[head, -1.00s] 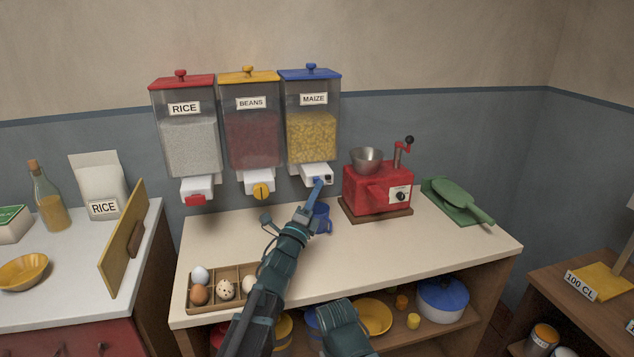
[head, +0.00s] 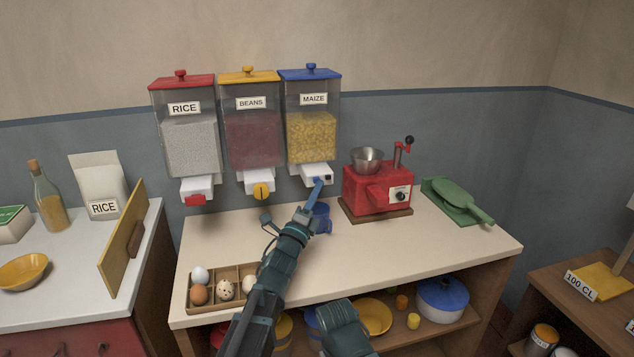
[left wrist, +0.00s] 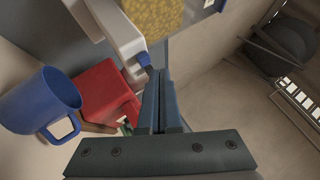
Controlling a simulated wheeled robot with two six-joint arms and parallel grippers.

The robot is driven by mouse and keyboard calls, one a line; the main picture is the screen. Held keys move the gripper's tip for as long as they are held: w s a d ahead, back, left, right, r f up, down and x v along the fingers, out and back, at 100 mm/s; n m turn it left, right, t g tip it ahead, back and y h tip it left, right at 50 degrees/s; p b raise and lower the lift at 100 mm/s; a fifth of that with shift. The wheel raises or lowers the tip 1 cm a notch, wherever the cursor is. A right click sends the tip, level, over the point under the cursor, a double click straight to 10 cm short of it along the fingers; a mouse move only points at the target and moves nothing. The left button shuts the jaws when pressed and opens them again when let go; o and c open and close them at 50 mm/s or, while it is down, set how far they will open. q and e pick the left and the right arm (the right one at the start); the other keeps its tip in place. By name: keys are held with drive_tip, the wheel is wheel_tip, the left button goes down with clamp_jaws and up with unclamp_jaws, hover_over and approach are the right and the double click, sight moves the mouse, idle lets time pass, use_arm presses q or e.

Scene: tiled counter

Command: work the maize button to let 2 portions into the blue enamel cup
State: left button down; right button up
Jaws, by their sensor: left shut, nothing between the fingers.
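The maize dispenser (head: 312,135) has a blue lid and yellow grains in its clear hopper. Its white spout block (head: 314,170) carries a small blue button (left wrist: 143,58), which shows in the left wrist view. My left gripper (head: 318,184) is shut and empty, its fingertips at the front of the block. In the left wrist view the fingertips (left wrist: 153,74) are at or very near the button; contact cannot be told. The blue enamel cup (head: 323,222) stands upright on the counter below the spout, partly hidden by my gripper.
Rice (head: 189,145) and beans (head: 252,140) dispensers hang to the left. An egg tray (head: 230,305) lies at the counter's front left. The counter's front middle is clear.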

use_arm(q)
drive_tip(key=shift+w, duration=0.2)
idle(0.7)
drive_tip(key=shift+w+a, duration=0.15)
drive_tip(key=shift+w, duration=0.1)
drive_tip(key=shift+w+a, duration=0.1)
drive_tip(key=shift+w, duration=0.4)
idle(0.8)
drive_tip(key=shift+s, duration=0.2)
drive_tip(key=shift+s+d, duration=0.25)
drive_tip(key=shift+s, duration=0.5)
drive_tip(key=s, duration=0.2)
drive_tip(key=s+d, duration=0.1)
drive_tip(key=s, duration=0.1)
drive_tip(key=shift+s+d, duration=0.1)
drive_tip(key=shift+s, duration=0.3)
idle(0.5)
